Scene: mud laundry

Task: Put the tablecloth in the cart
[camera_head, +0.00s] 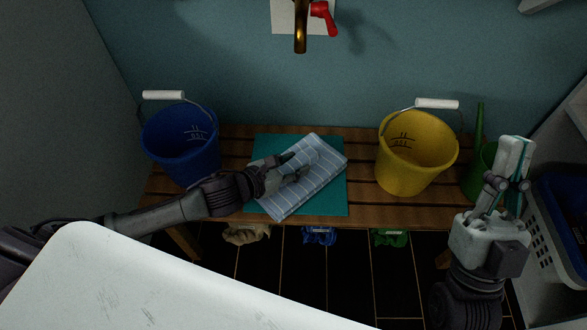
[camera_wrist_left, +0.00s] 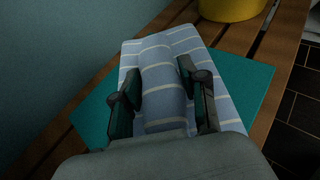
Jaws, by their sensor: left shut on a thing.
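The tablecloth (camera_head: 325,165) is blue with white stripes and lies folded on a teal mat on the slatted wooden bench. My left gripper (camera_head: 290,170) is over its left part, shut on a raised fold. In the left wrist view the tablecloth (camera_wrist_left: 160,82) bulges between the two fingers of my left gripper (camera_wrist_left: 160,90). My right gripper (camera_head: 512,155) is raised at the right, away from the tablecloth; its finger gap is unclear. A pale slatted container (camera_head: 542,240), partly cut off at the right edge, may be the cart; a dark blue inside shows.
A blue bucket (camera_head: 180,145) stands left of the teal mat (camera_head: 335,200), a yellow bucket (camera_head: 415,155) right of it. A green watering can (camera_head: 473,178) is behind my right gripper. A tap (camera_head: 300,35) juts above the bench (camera_head: 365,205). Gloves (camera_head: 318,236) hang below its front edge.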

